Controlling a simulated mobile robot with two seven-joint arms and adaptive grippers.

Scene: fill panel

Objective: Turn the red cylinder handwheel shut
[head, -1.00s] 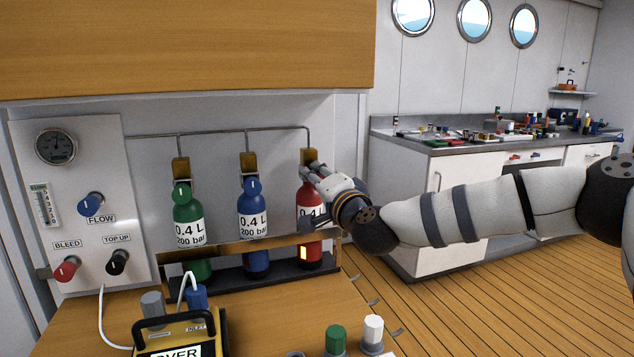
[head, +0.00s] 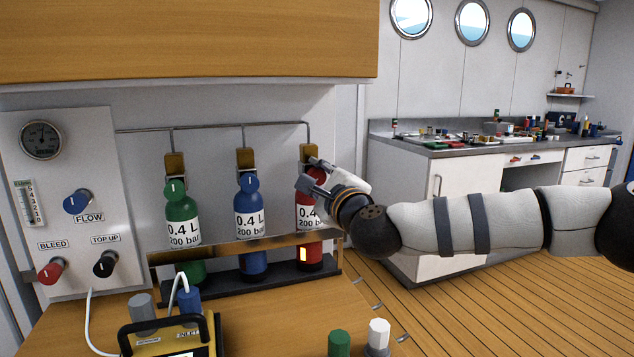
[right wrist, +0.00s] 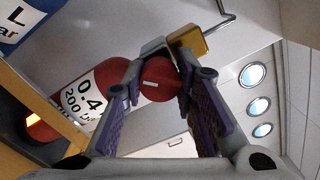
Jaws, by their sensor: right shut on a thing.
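The red cylinder (head: 309,252) stands upright at the right end of the rack, partly hidden by my right gripper (head: 308,178). In the right wrist view the red cylinder (right wrist: 112,75) lies slanted across the picture, and its round red handwheel (right wrist: 157,82) with a white mark sits between the fingers. My right gripper (right wrist: 160,75) is shut on the handwheel, one finger on each side. In the head view the handwheel is mostly hidden behind the fingers. My left gripper is not in view.
The green cylinder (head: 182,212) and blue cylinder (head: 250,218) stand to the left behind a wooden rail (head: 222,247). A panel with a gauge (head: 41,140) and knobs is at the far left. A yellow case (head: 170,340) sits on the counter in front.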

